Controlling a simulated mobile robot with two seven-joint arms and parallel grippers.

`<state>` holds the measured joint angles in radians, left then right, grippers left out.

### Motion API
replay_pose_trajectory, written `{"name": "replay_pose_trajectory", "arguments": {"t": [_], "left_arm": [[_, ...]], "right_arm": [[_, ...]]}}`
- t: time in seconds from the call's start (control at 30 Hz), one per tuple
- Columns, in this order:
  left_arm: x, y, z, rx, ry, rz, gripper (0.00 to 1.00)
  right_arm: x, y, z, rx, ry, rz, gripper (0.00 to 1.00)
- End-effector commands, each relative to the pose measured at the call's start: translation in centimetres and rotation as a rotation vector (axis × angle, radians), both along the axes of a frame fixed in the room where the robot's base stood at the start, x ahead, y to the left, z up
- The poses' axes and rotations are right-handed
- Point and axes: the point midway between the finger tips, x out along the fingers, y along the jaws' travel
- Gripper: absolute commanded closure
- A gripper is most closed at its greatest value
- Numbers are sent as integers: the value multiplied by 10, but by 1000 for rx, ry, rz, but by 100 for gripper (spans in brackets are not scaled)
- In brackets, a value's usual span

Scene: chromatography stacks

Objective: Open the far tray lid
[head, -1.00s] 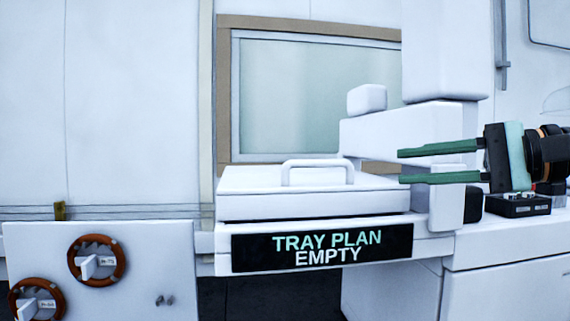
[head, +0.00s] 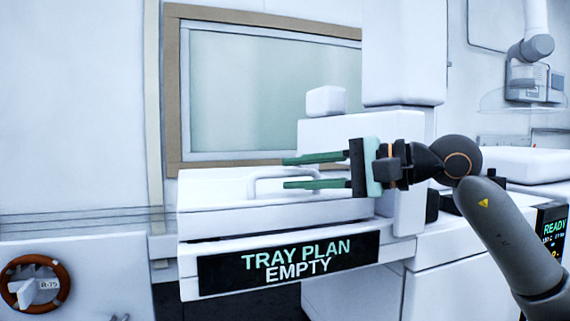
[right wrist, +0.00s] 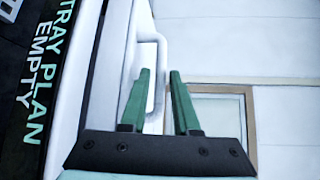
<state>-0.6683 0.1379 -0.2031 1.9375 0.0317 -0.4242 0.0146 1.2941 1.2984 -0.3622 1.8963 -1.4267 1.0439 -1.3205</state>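The white tray lid (head: 214,188) lies flat and shut above the sign reading "TRAY PLAN EMPTY" in the head view. Its white bar handle (head: 252,185) stands on top. My right gripper (head: 285,172) is open, fingers pointing left. In the head view its green fingertips overlap the right part of the handle, one above the other. In the right wrist view the handle (right wrist: 160,70) shows between the two open fingers (right wrist: 160,71); I see no grip on it, and cannot tell whether they touch. My left gripper is not in view.
A white machine block and column (head: 403,55) stand behind and right of the lid. The black sign (head: 288,264) is on the front below it. A framed window (head: 268,92) is behind.

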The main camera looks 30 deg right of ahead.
Motion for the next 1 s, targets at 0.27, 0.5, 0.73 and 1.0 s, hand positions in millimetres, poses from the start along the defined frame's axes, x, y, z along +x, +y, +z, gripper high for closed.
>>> {"name": "replay_pose_trajectory", "arguments": {"t": [0.27, 0.5, 0.73, 1.0], "left_arm": [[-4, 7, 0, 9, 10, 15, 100], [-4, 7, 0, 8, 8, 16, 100], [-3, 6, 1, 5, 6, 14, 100], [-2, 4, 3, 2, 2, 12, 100]], "right_arm": [[21, 13, -3, 1, 0, 1, 70], [22, 14, -4, 0, 0, 0, 70], [22, 13, -4, 1, 1, 0, 92], [22, 14, -4, 1, 1, 0, 100]]}}
